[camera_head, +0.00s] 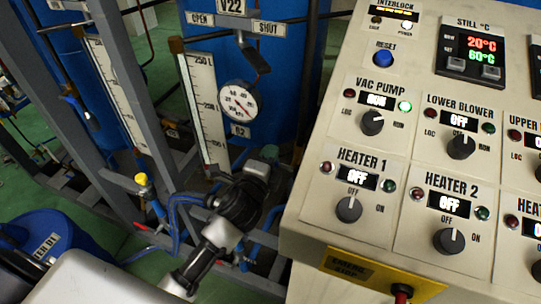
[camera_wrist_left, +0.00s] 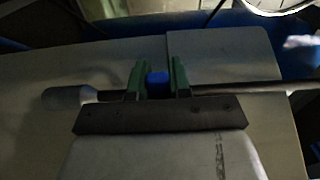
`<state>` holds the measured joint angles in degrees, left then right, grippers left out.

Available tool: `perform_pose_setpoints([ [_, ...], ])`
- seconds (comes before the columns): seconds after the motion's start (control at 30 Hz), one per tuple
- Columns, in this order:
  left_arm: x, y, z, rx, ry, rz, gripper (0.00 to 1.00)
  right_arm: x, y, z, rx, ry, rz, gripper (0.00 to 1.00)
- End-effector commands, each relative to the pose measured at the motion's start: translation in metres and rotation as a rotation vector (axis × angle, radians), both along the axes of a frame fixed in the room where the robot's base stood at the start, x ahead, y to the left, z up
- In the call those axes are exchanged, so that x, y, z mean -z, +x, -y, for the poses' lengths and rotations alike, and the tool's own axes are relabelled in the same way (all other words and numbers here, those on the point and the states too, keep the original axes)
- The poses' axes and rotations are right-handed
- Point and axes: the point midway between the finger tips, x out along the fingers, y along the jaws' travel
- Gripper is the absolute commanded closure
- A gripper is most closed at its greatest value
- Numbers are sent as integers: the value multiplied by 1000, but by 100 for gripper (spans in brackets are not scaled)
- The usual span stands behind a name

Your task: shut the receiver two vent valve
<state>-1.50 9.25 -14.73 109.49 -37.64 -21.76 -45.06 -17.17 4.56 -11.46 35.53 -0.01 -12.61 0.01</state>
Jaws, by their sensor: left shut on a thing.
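A label marked V22 (camera_head: 232,6) sits above the plates OPEN (camera_head: 200,19) and SHUT (camera_head: 270,28) in the head view. A dark valve lever (camera_head: 256,58) hangs below them, slanting down to the right. My left arm comes in from the lower left, and its far end with the left gripper (camera_head: 268,156) is below the gauge, apart from this lever. In the left wrist view the green fingers of my left gripper (camera_wrist_left: 158,80) are closed on a small blue piece (camera_wrist_left: 158,84). Which part it belongs to is unclear. My right gripper is out of view.
A round gauge (camera_head: 239,101) and a white level scale (camera_head: 204,110) stand in front of the blue tank. The control console (camera_head: 300,215) fills the right side. Grey frame posts (camera_head: 122,95) and blue hoses surround the arm. A blue drum (camera_head: 55,240) is at lower left.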

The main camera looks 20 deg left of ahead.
Motion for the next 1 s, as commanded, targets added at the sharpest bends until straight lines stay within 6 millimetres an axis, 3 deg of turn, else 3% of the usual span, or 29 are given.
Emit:
perform_pose_setpoints([
  [0.07,2,0,1,0,-15,-6,100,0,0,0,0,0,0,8],
  [0.1,2,0,1,0,-15,-6,75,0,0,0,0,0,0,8],
  [0.23,2,0,1,0,-12,-5,55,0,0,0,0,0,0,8],
  [0.57,2,-4,0,1,-7,-4,55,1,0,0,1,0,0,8],
  [0.67,3,-16,0,2,-6,-4,55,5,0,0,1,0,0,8],
  [1.0,4,-83,-2,1,-8,-5,55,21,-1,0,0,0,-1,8],
])
